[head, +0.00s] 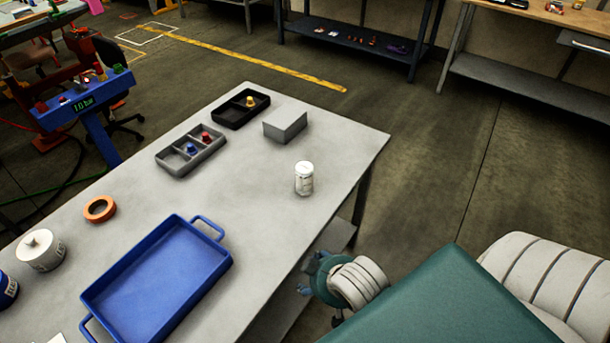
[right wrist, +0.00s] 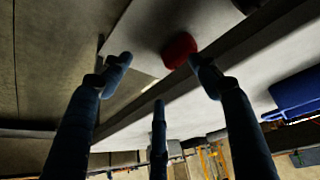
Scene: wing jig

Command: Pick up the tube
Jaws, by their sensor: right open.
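No thing clearly reads as a tube. A small white cylinder with a lid and dark print (head: 304,180) stands upright near the table's right edge; I cannot tell if it is the tube. My right gripper (head: 310,276) is beside the table's right edge, apart from the cylinder and partly hidden by my arm. In the right wrist view its blue fingers (right wrist: 158,78) are spread and empty. A rounded red thing (right wrist: 179,50) shows beyond the fingertips, by a grey surface; I cannot tell what it is. My left gripper is not in view.
A lower shelf (head: 335,236) shows under the table.

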